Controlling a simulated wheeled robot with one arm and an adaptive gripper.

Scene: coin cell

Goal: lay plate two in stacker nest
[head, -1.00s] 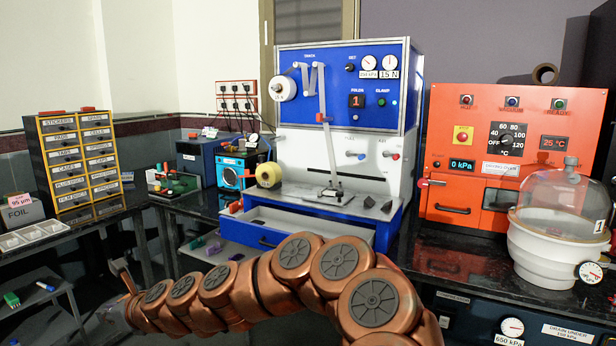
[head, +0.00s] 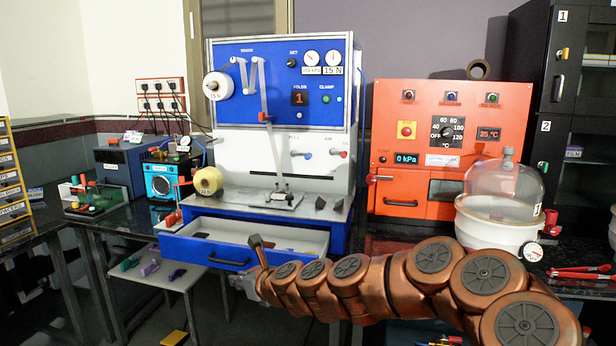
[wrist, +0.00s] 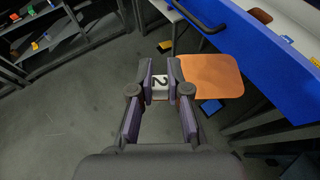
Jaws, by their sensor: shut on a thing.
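In the wrist view my gripper (wrist: 160,82) is shut on the white tab of plate two (wrist: 214,76), marked "2". The plate is a flat copper-orange sheet reaching out to the right of the fingers. It is in the air near the blue drawer front. A small metal fixture (head: 271,199) sits at the strip's foot; I cannot tell whether this is the nest.
The stacker's blue drawer (head: 200,250) is open below the deck. An orange oven (head: 412,116) and a glass-domed vessel (head: 497,238) stand at right. A blue-faced box (head: 158,181) and several small coloured pieces on a low shelf (head: 192,277) are at left.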

